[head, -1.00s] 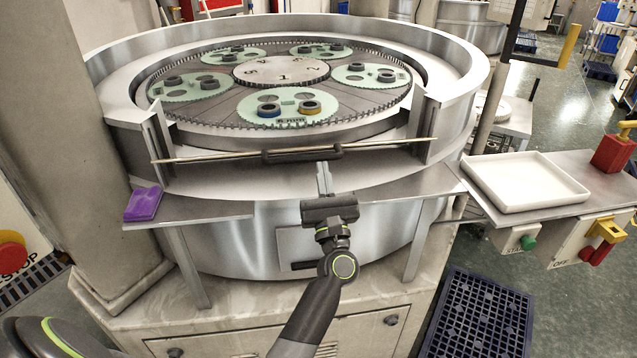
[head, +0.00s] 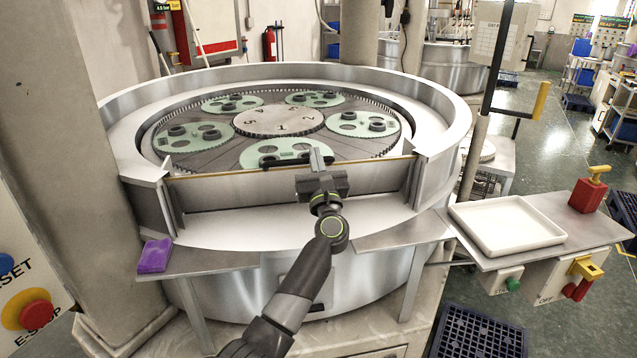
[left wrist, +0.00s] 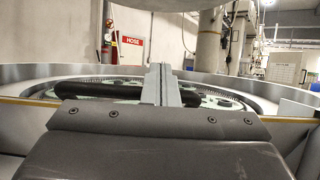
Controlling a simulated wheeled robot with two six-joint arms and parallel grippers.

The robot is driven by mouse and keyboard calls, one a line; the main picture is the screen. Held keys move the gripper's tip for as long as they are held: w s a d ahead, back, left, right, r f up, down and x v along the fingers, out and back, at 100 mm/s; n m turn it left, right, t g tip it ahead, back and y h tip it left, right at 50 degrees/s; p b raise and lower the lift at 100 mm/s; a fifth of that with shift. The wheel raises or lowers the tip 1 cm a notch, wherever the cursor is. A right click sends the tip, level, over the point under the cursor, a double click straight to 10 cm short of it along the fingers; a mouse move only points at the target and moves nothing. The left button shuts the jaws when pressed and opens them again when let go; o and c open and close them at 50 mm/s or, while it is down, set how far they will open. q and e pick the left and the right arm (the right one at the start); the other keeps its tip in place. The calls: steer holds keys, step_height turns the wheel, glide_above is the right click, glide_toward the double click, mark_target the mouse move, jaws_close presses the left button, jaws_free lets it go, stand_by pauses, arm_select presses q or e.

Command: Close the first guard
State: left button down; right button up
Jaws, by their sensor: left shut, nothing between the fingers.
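The guard (head: 235,190) is a grey panel with a yellow top edge. It stands upright, or nearly so, across the front gap in the round machine's metal rim (head: 440,140). Its dark bar handle (head: 285,162) is at the top edge, partly hidden by my gripper; the handle shows larger in the left wrist view (left wrist: 88,90). My left gripper (head: 317,160) is shut and empty, with its fingers at the handle and top edge. Whether they touch the handle I cannot tell. Behind the guard is the toothed plate with green carriers (head: 195,137). My right gripper is not in view.
A purple cloth (head: 155,257) lies on the left ledge. A white tray (head: 505,245) and a red can (head: 587,195) stand on the right shelf, with switch boxes below. An emergency-stop panel (head: 50,328) is at lower left. A dark blue crate (head: 480,332) is on the floor at right.

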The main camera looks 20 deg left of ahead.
arm_select(q)
steer(key=x, duration=0.2)
steer(key=b+x, duration=0.1)
steer(key=x, duration=0.1)
steer(key=shift+w+a+f, duration=0.1)
steer(key=shift+w+f, duration=0.1)
steer(key=shift+s, duration=0.1)
stand_by(1.0)
